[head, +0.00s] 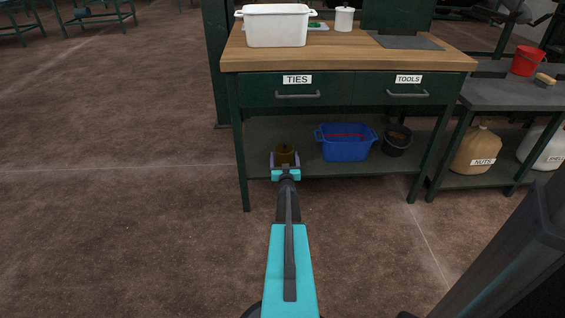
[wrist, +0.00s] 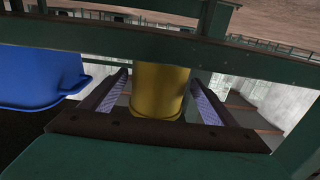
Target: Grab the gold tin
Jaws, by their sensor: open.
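The gold tin (head: 285,151) stands on the lower shelf of the workbench, left of the blue tub. In the wrist view the tin (wrist: 161,92) is a yellow-gold cylinder between the two finger pads of my gripper (wrist: 160,84). My gripper (head: 285,160) is open, with one finger on each side of the tin and a gap visible beside it. The gripper covers the tin's lower part in the head view.
The blue tub (head: 346,148) and a dark bucket (head: 397,140) stand right of the tin on the lower shelf (head: 270,130). The drawers and wooden top (head: 340,57) lie above. A bench leg (head: 241,160) is close on the left.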

